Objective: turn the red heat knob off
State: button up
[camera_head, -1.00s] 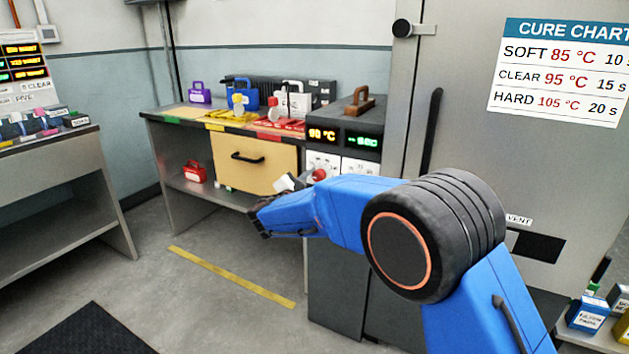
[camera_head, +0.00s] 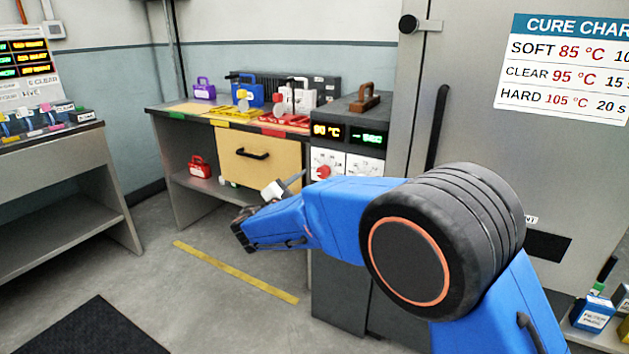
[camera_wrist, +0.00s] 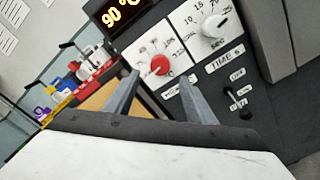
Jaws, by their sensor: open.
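The red heat knob (camera_head: 323,172) sits on a white dial plate on the front of the dark control unit, below an orange display that reads 90 °C. In the wrist view the red knob (camera_wrist: 160,65) shows ahead of my gripper (camera_wrist: 155,90), between and beyond its two fingertips. The fingers are spread apart with nothing between them, and do not appear to touch the knob. The knob's exact pointer setting is too small to read. In the head view my gripper (camera_head: 285,185) is partly hidden behind my blue forearm.
A white time knob (camera_wrist: 215,26) is right of the red one, with a small black lever switch (camera_wrist: 237,103) below it. A wooden drawer front (camera_head: 258,158) is left of the unit. A bench with colored carriers stands behind.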

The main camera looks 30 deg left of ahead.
jog(key=s, duration=1)
dwell(0.3)
